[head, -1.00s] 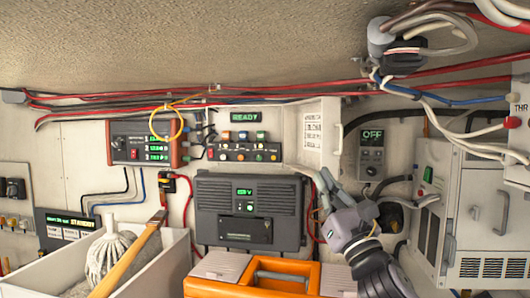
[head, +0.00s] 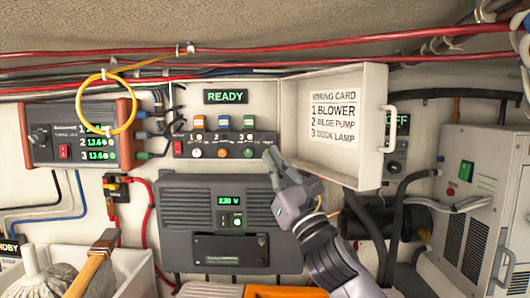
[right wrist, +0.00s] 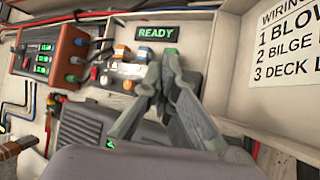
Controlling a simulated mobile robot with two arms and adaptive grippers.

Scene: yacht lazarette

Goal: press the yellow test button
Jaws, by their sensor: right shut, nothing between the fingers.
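A small control panel (head: 225,145) sits on the back wall under a green READY display (head: 226,97). I cannot clearly make out which is the yellow test button. My right gripper (head: 272,160) is shut and empty, with its tips just right of and slightly below the panel's right end. In the right wrist view the fingers (right wrist: 165,65) cover the panel's right part. My left gripper is not in view.
An open cover with a wiring card (head: 335,110) stands right of the panel, close to my right gripper. A dark grey unit (head: 215,215) is below the panel. A display box (head: 80,135) and a yellow cable loop (head: 105,105) are at left.

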